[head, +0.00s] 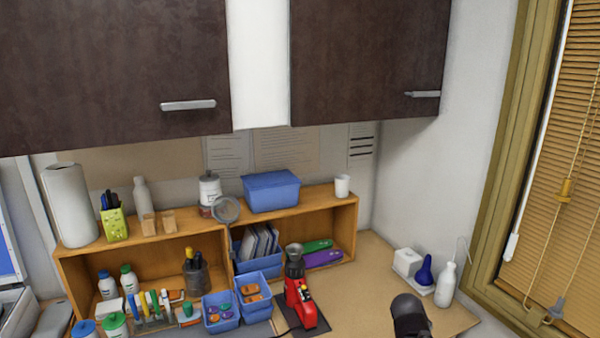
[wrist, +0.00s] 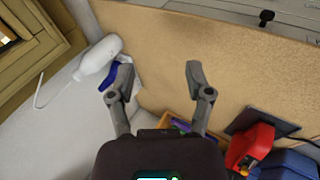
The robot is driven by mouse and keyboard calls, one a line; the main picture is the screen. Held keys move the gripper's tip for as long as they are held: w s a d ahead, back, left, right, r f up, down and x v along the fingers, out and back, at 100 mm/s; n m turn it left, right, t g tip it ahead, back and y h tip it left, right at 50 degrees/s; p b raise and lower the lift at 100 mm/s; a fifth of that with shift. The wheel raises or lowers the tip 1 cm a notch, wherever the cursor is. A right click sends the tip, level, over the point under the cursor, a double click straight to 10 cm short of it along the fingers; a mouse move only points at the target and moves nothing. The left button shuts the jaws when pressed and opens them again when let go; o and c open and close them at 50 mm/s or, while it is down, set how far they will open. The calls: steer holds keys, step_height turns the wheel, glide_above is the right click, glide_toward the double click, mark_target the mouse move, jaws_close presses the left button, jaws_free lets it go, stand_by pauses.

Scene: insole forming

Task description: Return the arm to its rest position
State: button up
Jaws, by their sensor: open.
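My gripper (wrist: 157,84) shows in the wrist view with its two grey fingers spread apart and nothing between them. Behind the gap lies the tan bench top (wrist: 175,50). In the head view a dark rounded part of my arm rises at the bottom edge, right of the middle, in front of the bench top (head: 365,290); the fingers cannot be seen there.
A white bottle (head: 445,285) and blue bulb (head: 425,270) stand at the bench's right. A red device (head: 300,300) stands left of my arm. A wooden shelf (head: 335,210) holds bins and bottles. Dark cabinets (head: 365,60) hang above. The bench between device and bottle is mostly clear.

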steer(key=s+a+f+m+g+y+b, duration=0.1)
steer(key=s+a+f+m+g+y, duration=0.1)
steer(key=a, duration=0.6)
steer(key=s+a+f+m+g+y+b, duration=0.1)
steer(key=s+a+f+m+g+y, duration=0.1)
steer(key=a, duration=0.5)
steer(key=s+f+y, duration=0.1)
steer(key=s, duration=0.1)
steer(key=shift+s+a+f, duration=0.4)
steer(key=shift+c, duration=0.6)
